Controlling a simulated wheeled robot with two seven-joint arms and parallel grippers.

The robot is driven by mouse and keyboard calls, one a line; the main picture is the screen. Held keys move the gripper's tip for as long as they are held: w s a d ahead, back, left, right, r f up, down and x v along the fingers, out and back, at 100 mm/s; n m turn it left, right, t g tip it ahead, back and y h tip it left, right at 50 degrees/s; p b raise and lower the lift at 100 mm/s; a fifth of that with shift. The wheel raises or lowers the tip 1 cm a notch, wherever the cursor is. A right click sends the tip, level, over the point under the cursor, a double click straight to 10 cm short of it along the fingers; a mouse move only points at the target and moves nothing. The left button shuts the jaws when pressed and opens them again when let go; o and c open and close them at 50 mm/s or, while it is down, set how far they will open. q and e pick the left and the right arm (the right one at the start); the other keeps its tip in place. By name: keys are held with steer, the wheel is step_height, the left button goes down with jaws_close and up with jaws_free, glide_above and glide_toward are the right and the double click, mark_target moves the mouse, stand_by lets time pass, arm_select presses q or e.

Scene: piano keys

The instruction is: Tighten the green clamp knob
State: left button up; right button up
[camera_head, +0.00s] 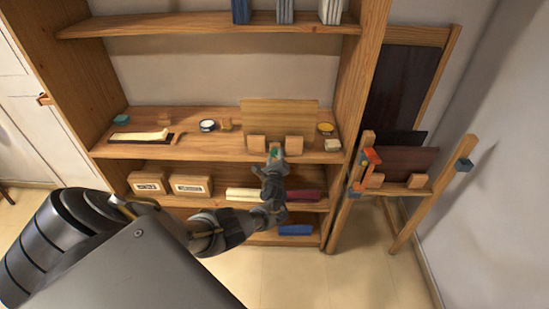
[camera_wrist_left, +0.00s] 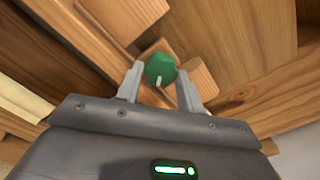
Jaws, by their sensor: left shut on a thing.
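The green clamp knob (camera_wrist_left: 160,69) sits between the two fingers of my left gripper (camera_wrist_left: 160,88) in the left wrist view. It is a round green knob with a small pale mark on its face. In the head view my left gripper (camera_head: 274,160) reaches to the front edge of the shelf, and a bit of green (camera_head: 274,152) shows at its tips. The gripper is shut on the knob. Small wooden blocks (camera_head: 294,145) stand on both sides of it, in front of an upright wooden board (camera_head: 280,118). My right gripper is not in view.
The shelf (camera_head: 220,150) also bears a tray with a cream piece (camera_head: 140,135), a round white-rimmed item (camera_head: 207,125) and a yellow round item (camera_head: 326,127). Labelled boxes (camera_head: 190,185) sit below. An easel-like stand (camera_head: 400,190) with an orange clamp (camera_head: 370,158) is at the right.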

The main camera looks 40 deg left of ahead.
arm_select(q)
steer(key=o, duration=1)
steer(key=shift+c, duration=0.2)
steer(key=shift+s+d, duration=0.15)
steer(key=shift+s, duration=0.05)
steer(key=p+v, duration=0.2)
steer(key=v, duration=0.8)
steer(key=shift+s, duration=0.15)
steer(key=shift+d, duration=0.1)
